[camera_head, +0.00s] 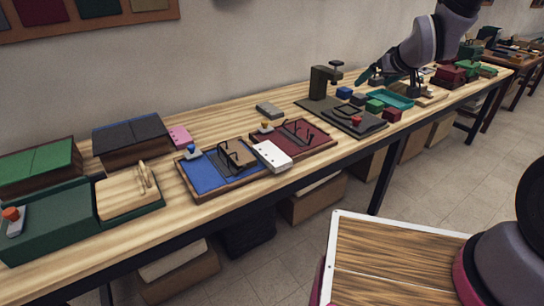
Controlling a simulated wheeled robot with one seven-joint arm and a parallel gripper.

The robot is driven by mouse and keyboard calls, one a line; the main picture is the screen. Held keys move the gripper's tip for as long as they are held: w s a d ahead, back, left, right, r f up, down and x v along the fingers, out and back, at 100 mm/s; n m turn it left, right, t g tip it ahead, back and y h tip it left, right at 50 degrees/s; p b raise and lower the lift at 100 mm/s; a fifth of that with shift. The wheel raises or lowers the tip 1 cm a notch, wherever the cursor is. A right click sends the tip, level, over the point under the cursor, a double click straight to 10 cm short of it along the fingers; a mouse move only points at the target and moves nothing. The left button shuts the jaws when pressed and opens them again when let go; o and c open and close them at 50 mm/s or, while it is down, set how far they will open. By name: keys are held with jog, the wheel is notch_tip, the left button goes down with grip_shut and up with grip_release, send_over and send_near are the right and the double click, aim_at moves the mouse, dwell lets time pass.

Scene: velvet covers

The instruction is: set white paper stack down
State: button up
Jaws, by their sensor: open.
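A white stack with small dark holes (272,155), which looks like the white paper stack, lies across the front of the two cover trays. It rests between the blue cover (205,174) and the dark red cover (318,134). My gripper (396,84) is open at the far right part of the bench, over the area by the teal tray (391,99). It is well apart from the white stack, and I see nothing between its fingers. Its fingertips are small and partly lost among the objects there.
Near the gripper stand a dark press (322,84), a green block (374,106) and dark red blocks (392,115). At the left are a green box (45,222), a wooden block with a handle (125,195) and stacked covers (130,140). Bare wood shows along the bench's front edge (165,232).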

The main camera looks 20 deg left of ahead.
jog(key=s+a+f+n+y, duration=0.2)
jog(key=a+f+n+y, duration=0.1)
jog(key=a+f, duration=0.95)
jog(key=n+y, duration=0.2)
jog(key=y, duration=0.1)
send_near(272, 153)
jog(key=x, duration=0.8)
jog(key=shift+w+a+f, duration=0.2)
jog(key=shift+a, duration=0.05)
jog(key=shift+c, duration=0.3)
jog(key=c, duration=1.4)
